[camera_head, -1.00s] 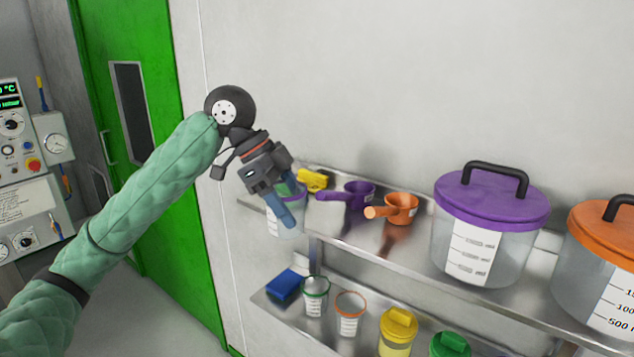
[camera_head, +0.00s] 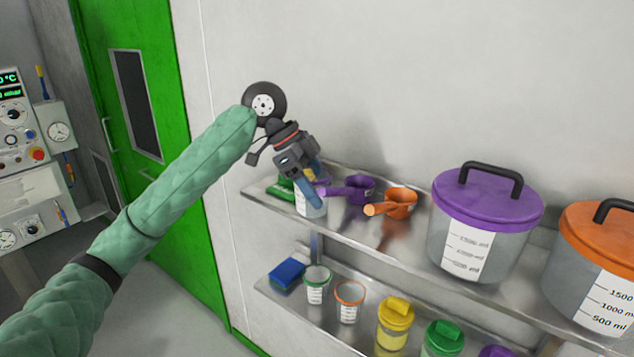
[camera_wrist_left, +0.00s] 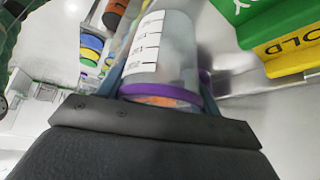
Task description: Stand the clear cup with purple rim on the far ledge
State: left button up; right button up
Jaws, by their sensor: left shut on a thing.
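The clear cup with purple rim (camera_wrist_left: 160,55) is between the fingers of my left gripper in the left wrist view, its purple rim close to the gripper body and its white scale label showing. I cannot tell whether the cup's base touches the ledge. My right gripper is not in view.
Beside the cup are a green item (camera_head: 279,189), a purple scoop (camera_head: 357,188) and an orange scoop (camera_head: 398,203). A large purple-lidded tub (camera_head: 485,220) stands further right. The lower shelf holds a blue block (camera_head: 287,273), cups and lidded jars.

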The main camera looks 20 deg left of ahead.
pick_arm(q)
jog(key=shift+w+d+f, duration=0.1)
jog(key=shift+f, duration=0.05)
jog(key=o, duration=1)
